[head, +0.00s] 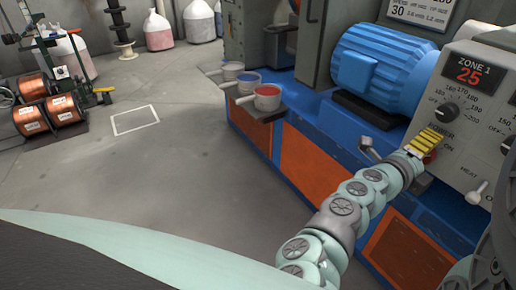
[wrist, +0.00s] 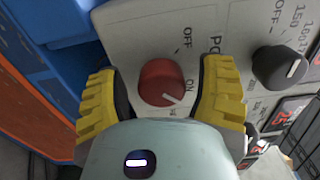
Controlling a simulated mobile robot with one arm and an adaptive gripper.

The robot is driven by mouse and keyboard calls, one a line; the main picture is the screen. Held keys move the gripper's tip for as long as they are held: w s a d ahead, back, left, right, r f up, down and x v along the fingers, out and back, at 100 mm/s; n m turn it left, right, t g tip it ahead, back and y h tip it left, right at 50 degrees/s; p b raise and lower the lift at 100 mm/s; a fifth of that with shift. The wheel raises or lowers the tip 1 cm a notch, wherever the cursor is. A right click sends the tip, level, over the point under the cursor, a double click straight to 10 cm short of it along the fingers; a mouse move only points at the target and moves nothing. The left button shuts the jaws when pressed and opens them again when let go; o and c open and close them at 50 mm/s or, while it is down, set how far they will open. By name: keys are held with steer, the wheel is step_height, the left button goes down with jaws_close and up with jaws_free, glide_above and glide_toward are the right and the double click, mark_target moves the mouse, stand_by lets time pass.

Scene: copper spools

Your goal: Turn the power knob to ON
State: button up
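The red power knob (wrist: 162,83) sits on the grey control panel (wrist: 135,30), between the two yellow fingers of my gripper (wrist: 160,75). The fingers are open, one on each side, with visible gaps to the knob. The knob's white mark points to the lower right in the wrist view, on the ON side and away from OFF. In the head view, my gripper (head: 427,140) is at the panel front and partly hides the red knob (head: 430,156); ON is printed to its right.
A black dial (wrist: 281,67) is beside the power knob; it also shows in the head view (head: 446,112) below the ZONE 1 display (head: 469,75). A pale-tipped lever (head: 477,192) is lower on the panel. A blue motor (head: 383,68) stands behind my arm.

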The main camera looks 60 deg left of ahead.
steer(key=shift+o, duration=0.2)
steer(key=s, duration=1.2)
steer(key=shift+a, duration=0.2)
stand_by(0.3)
